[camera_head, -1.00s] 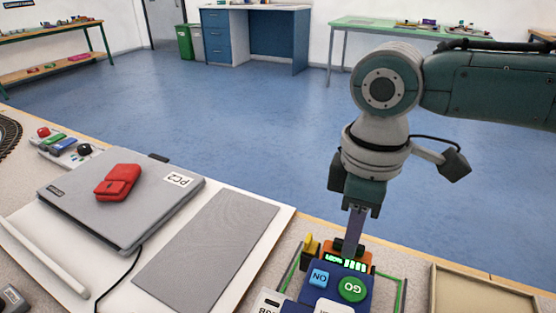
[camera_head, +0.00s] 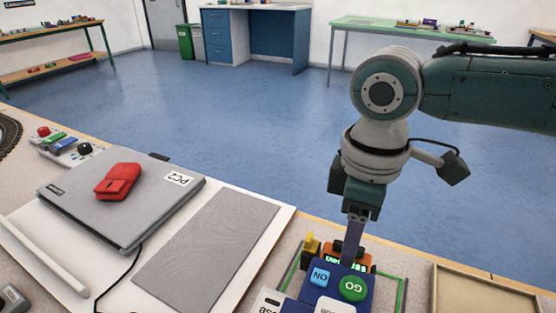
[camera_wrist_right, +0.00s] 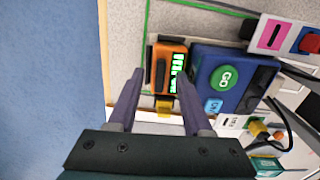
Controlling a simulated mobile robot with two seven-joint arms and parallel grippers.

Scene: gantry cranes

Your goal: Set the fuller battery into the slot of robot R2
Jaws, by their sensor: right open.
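An orange block with lit green bars, which looks like a battery (camera_head: 358,256), stands behind a blue box with a green GO button (camera_head: 353,287). It also shows in the right wrist view (camera_wrist_right: 164,72), where the bars are clear. My right gripper (camera_head: 350,258) points down at the orange block and partly covers it. In the right wrist view the fingers (camera_wrist_right: 160,82) are apart, with the block's near part between or just beyond their tips; contact cannot be told. I see no R2 label. My left gripper is not in view.
A yellow piece (camera_head: 311,244) stands beside the orange block. A green outline (camera_head: 404,296) surrounds this spot. An empty tan tray (camera_head: 470,292) lies to the right. A grey laptop marked PC2 (camera_head: 90,205) with a red pouch (camera_head: 117,182) lies left, beside a grey mat (camera_head: 210,250).

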